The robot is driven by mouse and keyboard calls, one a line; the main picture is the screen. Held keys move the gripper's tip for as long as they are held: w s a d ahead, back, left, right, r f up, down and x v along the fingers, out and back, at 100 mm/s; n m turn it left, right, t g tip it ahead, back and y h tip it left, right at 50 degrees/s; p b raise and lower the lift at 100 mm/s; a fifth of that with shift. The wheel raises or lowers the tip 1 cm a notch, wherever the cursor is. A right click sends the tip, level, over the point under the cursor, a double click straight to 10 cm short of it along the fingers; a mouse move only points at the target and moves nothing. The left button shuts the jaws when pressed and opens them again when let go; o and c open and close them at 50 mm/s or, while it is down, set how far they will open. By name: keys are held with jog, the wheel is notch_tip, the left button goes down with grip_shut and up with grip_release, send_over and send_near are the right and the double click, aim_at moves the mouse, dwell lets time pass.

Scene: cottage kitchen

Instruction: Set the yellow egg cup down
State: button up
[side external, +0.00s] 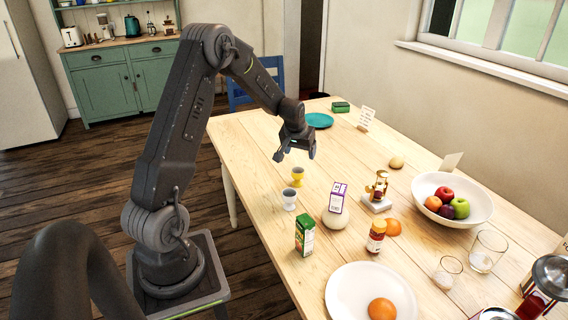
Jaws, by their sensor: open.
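The yellow egg cup (297,177) stands upright on the wooden table, near its left edge. My gripper (296,155) is open and empty. In the picture it shows just above the yellow egg cup, with a gap between the fingertips and the cup's rim. How far apart they are in depth I cannot tell from this one view. A white egg cup (289,199) stands just in front of the yellow one, close to it.
Near the cups are a green carton (305,235), a purple-and-white box (337,197) on a pale round object (335,219), and a brass device (377,190). A fruit bowl (484,211) is right, a plate (340,290) in front. Bare table (245,140) lies left of my gripper.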

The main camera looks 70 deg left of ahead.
jog(key=s+d+r+m+t+h, duration=0.15)
jog(key=s+d+r, duration=0.25)
jog(key=d+r, duration=0.5)
jog(key=s+d+r+m, duration=0.3)
jog(key=d+r, duration=0.4)
jog(key=d, duration=0.5)
jog(key=s+d+r+m+h, duration=0.1)
jog(key=s+d+m, duration=0.3)
jog(key=s+d, duration=0.7)
jog(key=s+r, duration=0.1)
jog(key=s, duration=0.3)
jog(key=shift+d+t, duration=0.15)
jog(key=shift+t, duration=0.2)
